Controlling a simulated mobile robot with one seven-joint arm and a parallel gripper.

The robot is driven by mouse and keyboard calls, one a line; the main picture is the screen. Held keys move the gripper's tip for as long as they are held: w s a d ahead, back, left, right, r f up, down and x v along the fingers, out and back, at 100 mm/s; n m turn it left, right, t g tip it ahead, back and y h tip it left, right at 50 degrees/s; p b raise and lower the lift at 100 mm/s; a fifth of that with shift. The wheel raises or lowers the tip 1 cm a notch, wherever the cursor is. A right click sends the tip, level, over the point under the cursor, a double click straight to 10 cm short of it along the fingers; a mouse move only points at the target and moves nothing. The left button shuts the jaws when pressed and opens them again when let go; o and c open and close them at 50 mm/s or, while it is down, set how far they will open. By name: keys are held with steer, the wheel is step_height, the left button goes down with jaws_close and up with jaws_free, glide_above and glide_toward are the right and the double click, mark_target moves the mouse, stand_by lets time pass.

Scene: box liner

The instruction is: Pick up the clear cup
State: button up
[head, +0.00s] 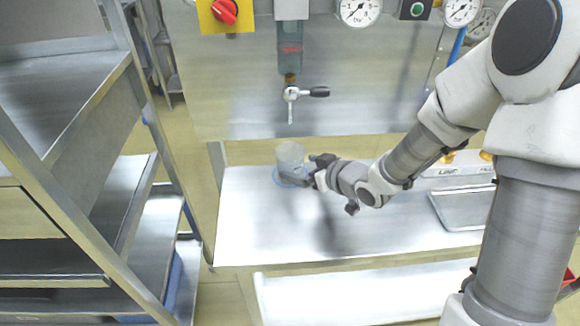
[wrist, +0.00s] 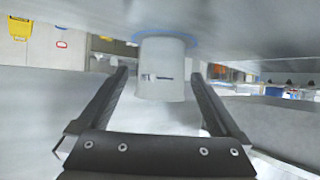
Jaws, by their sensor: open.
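The clear cup (head: 290,156) stands on the metal bench (head: 240,235), below the tap and over a blue ring mark (head: 280,178). In the head view my gripper (head: 301,174) reaches in from the right at the cup's lower right side and hides part of it. In the wrist view the cup (wrist: 163,70) appears upside down, between and just beyond the two dark fingers of my open gripper (wrist: 161,82). The fingers are apart, one on each side. I cannot tell whether either finger touches the cup.
A tap (head: 291,94) with a black lever hangs above the cup from a metal panel with gauges. A metal shelf rack (head: 105,255) stands at the left. A shallow tray (head: 455,207) lies at the bench's right. The bench front is clear.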

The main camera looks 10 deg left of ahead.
mark_target(298, 169)
steer(key=x, duration=0.4)
steer(key=shift+s+a+f+b, duration=0.15)
steer(key=shift+f+b, duration=0.15)
steer(key=shift+b, duration=0.1)
steer(key=shift+w+a+f, duration=0.25)
steer(key=shift+w+a, duration=0.1)
steer(key=shift+w, duration=0.05)
steer(key=c, duration=1.3)
steer(key=shift+r, duration=0.1)
steer(key=shift+r, duration=0.1)
